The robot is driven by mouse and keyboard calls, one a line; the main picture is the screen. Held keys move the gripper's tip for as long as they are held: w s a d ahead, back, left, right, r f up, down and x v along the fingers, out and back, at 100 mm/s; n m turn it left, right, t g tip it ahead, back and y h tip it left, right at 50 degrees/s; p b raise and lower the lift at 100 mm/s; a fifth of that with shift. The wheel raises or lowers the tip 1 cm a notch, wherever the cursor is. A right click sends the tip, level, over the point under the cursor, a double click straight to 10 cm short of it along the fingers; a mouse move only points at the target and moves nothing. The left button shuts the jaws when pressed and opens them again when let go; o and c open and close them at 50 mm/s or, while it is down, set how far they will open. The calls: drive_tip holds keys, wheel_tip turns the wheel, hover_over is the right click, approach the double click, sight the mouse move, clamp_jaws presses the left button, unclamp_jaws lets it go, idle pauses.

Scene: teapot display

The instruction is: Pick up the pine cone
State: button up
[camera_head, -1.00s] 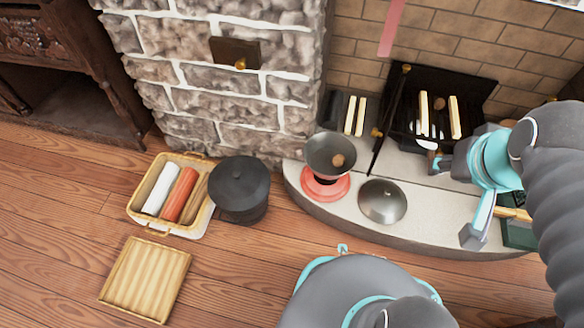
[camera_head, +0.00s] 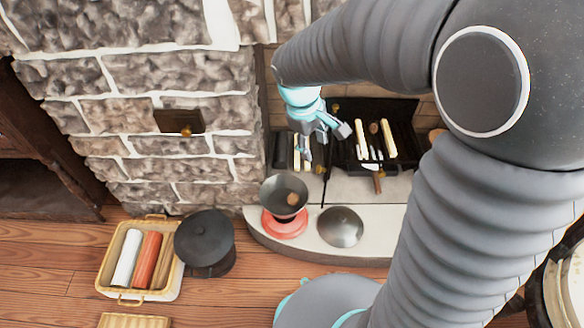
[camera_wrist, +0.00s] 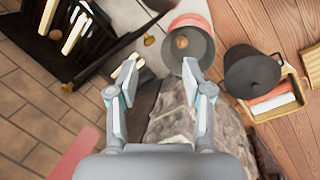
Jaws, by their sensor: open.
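A small brown lump, perhaps the pine cone (camera_head: 292,198), lies in a dark grey bowl (camera_head: 272,194) on a red base (camera_head: 285,224). The lump also shows in the wrist view (camera_wrist: 181,42), inside the bowl (camera_wrist: 200,48). It is too small to identify surely. Another brown lump (camera_head: 373,127) lies in the black open case (camera_head: 405,125). My gripper (camera_head: 326,141) is open and empty, above and behind the bowl near the wall. In the wrist view its spread fingers (camera_wrist: 160,70) have the bowl beyond the right fingertip.
A silver dome (camera_head: 340,227) sits right of the bowl on the pale hearth ledge (camera_head: 372,238). Cream sticks (camera_head: 387,138) lie in the case. A black pot (camera_head: 205,243) and a basket with rolls (camera_head: 112,287) stand on the floor. The stone wall (camera_head: 190,75) is close.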

drive_tip(key=w+a+f+n+g+h+p, duration=0.1)
drive_tip(key=w+a+f+n+h+p, duration=0.2)
drive_tip(key=a+f, duration=0.45)
drive_tip(key=n+p, duration=0.2)
drive_tip(key=n, duration=0.3)
approach(290, 197)
drive_tip(key=shift+h, duration=0.3)
drive_tip(key=x, duration=1)
drive_tip(key=shift+a+f, duration=0.15)
drive_tip(key=shift+f, duration=0.2)
drive_tip(key=c, duration=0.5)
